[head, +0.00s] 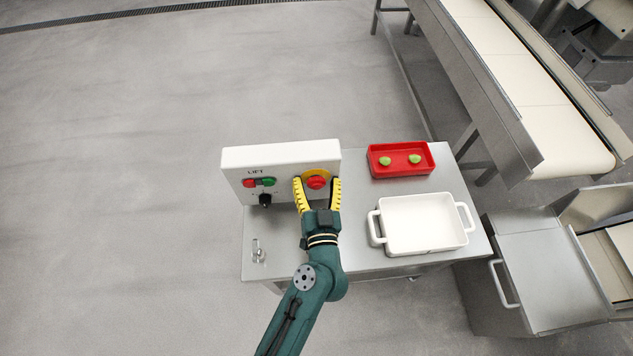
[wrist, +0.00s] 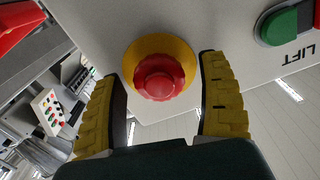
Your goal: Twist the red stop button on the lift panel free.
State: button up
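The red stop button (head: 316,182) sits on a yellow disc on the front of the white lift panel (head: 290,153). In the wrist view the red button (wrist: 159,77) shows in front of the yellow ring (wrist: 186,50). My gripper (head: 317,183) is open, with its yellow ribbed fingers on either side of the button. In the wrist view my gripper (wrist: 165,85) shows a gap between each finger and the red cap. I cannot tell how far the fingertips are from the panel face.
On the panel's left are a red and green button pair (head: 260,182) and a black knob (head: 265,200). A red tray (head: 402,172) with two green pieces and a white two-handled dish (head: 425,247) stand to the right on the steel table (head: 350,262). A small clear item (head: 258,250) lies front left.

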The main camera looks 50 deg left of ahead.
jog(key=c, duration=1.2)
jog(key=shift+m, duration=0.3)
jog(key=m, duration=0.3)
jog(key=shift+m, duration=0.3)
jog(key=shift+d+m+p, duration=0.1)
jog(key=shift+m+p, duration=0.65)
jog(key=shift+m, duration=1.55)
jog(key=o, duration=1.2)
jog(key=shift+w, duration=0.1)
